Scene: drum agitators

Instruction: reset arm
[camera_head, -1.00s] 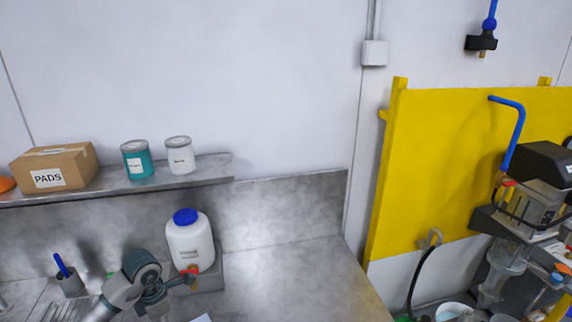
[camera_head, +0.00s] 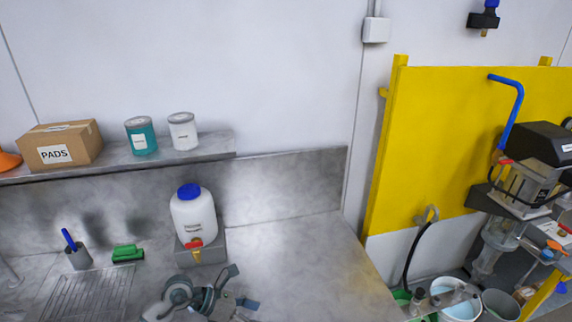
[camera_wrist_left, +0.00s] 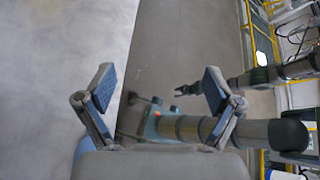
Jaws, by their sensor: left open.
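My left gripper (camera_head: 240,289) is low in the head view, over the grey worktop (camera_head: 305,255), apart from the white bottle. Its fingers are spread and hold nothing. In the left wrist view, the two blue-padded fingers of my left gripper (camera_wrist_left: 159,90) stand wide apart with nothing between them. The white bottle (camera_head: 194,217) with a blue cap and red tap stands upright on a grey block (camera_head: 211,248). What appears to be my right gripper (camera_wrist_left: 187,90) shows small and dark in the left wrist view; its jaw state is unclear.
A green brush (camera_head: 128,253) and a grey cup (camera_head: 79,259) with a blue-handled item stand left of the bottle. The shelf (camera_head: 190,157) holds a PADS box (camera_head: 60,146) and two cans. A yellow panel (camera_head: 440,150) and machine stand right. Worktop right of the bottle is clear.

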